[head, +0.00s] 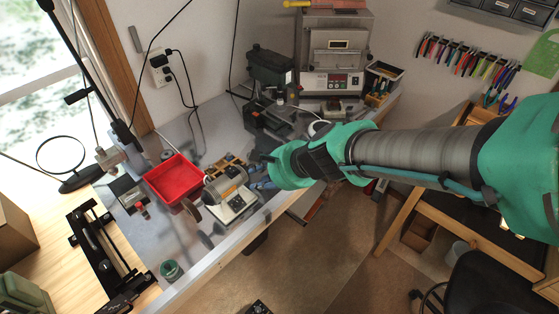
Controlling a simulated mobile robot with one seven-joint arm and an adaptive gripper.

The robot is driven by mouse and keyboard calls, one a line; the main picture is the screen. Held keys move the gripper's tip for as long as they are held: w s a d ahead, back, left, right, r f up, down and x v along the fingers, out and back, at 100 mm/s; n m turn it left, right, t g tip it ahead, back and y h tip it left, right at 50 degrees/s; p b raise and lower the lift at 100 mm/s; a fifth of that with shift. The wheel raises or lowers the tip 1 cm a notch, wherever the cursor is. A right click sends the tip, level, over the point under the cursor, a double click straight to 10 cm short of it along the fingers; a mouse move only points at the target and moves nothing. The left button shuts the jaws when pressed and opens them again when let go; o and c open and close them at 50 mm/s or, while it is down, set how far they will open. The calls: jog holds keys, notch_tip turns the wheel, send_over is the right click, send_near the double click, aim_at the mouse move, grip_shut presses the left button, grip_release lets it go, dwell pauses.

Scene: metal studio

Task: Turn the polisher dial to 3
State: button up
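The polisher (227,186) stands on the workbench, a small machine with a grey rounded motor and a light base. A brown disc-shaped wheel (191,210) is at its left. A small dark spot on the base's front face (237,203) looks like the dial; its numbers and pointer are too small to read. My gripper (260,181) is just right of the polisher, at the end of my green-covered arm reaching in from the right. The fingers are small and partly hidden by the wrist. I cannot tell whether they are open or touch the polisher.
A red tray (174,180) stands left of the polisher. A small kiln-like machine (333,58) and a dark vise-like machine (270,70) are behind. A green jar (170,270) is near the bench's front edge. The bench between the jar and polisher is mostly clear.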

jog(key=s+d+r+n+b, duration=0.1)
jog(key=s+d+n+b, duration=0.1)
jog(key=s+d+n, duration=0.1)
jog(key=shift+s+d+r+n+h+b, duration=0.4)
jog(key=shift+s+d, duration=0.2)
jog(key=shift+d, duration=0.5)
jog(key=n+g+h+b, duration=0.2)
jog(key=n+b, duration=0.2)
jog(key=n, duration=0.4)
send_near(238, 202)
jog(key=s+v, duration=0.1)
jog(key=v, duration=0.4)
jog(key=shift+w+f, duration=0.1)
jog(key=shift+w, duration=0.1)
jog(key=shift+f, duration=0.1)
jog(key=b+x, duration=0.1)
jog(key=x, duration=0.3)
jog(key=b+x, duration=0.1)
jog(key=x, duration=0.4)
jog(key=b+x, duration=0.1)
jog(key=x, duration=0.3)
jog(key=shift+w+f, duration=0.2)
jog(key=shift+w, duration=0.15)
